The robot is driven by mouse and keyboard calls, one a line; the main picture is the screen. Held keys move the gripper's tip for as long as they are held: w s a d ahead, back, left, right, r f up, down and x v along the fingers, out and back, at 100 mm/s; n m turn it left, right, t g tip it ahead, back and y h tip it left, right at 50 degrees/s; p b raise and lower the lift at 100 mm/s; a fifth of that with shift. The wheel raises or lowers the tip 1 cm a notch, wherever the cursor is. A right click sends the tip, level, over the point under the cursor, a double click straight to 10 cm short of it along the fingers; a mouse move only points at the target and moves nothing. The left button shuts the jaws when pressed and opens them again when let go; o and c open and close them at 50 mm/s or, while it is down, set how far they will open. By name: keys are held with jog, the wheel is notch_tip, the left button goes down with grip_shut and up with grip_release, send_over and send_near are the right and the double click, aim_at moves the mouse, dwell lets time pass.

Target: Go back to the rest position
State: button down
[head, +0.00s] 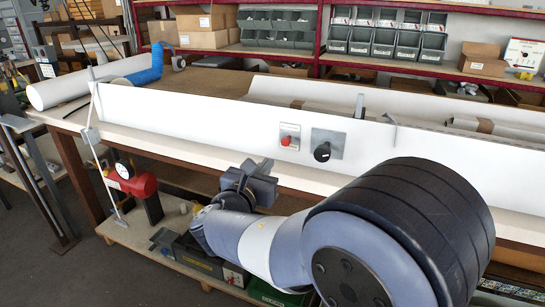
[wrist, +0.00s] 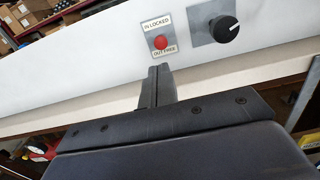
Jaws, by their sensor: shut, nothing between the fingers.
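My gripper (head: 262,168) is in front of the long white profile panel (head: 200,122), low and left of its controls in the head view. In the wrist view my gripper (wrist: 160,72) points up at the panel, its fingers shut together with nothing between them. The fingertips appear just below the red button (wrist: 161,42), which sits on a plate reading "IN LOCKED" above and "OUT FREE" below. The button (head: 286,141) also shows in the head view. A black knob (head: 322,152) on a grey plate is right of it. Whether the fingertips touch the panel cannot be told.
A workbench (head: 190,152) carries the panel. Shelves with bins (head: 380,42) and boxes (head: 203,38) stand behind. A lower shelf holds cases (head: 195,258).

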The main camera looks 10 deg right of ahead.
jog(key=shift+v, duration=2.2)
